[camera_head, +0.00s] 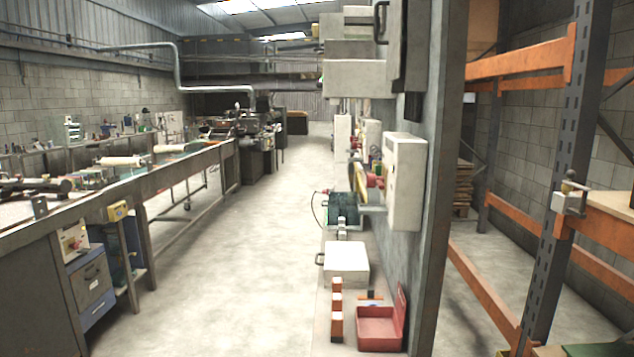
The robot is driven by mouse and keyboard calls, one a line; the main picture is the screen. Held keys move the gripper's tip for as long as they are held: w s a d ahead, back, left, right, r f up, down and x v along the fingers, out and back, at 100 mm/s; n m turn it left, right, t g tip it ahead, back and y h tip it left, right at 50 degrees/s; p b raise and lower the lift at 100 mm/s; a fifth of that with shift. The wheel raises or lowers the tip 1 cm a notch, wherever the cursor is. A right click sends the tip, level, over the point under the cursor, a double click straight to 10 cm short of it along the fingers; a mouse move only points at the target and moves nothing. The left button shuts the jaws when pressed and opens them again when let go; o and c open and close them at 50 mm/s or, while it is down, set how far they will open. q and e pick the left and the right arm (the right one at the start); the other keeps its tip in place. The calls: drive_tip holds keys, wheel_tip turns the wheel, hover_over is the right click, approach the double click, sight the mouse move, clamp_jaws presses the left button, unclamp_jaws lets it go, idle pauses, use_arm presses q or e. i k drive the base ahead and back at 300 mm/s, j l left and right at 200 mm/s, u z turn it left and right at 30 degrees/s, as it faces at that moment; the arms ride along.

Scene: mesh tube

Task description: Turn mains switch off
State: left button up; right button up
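No part clearly recognisable as a mains switch handle shows. A pale wall box (405,185) is fixed to the grey wall at right of centre and is seen nearly edge-on, so most of its front is hidden. More pale cabinets (357,78) hang above it, one with a dark handle. On the left bench a pale control box (74,241) carries a red and yellow part, and a small yellow box (117,211) sits near it. I cannot tell which of these is the mains switch. Neither of my grippers is in view.
The concrete floor (225,270) is clear down the aisle. A long workbench (150,185) lines the left. Along the wall stand a white box (346,262), a red open case (381,325) and a bench grinder-like machine. An orange and grey rack (565,175) stands at right.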

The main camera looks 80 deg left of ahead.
sight(372, 180)
drive_tip(key=u, duration=1.95)
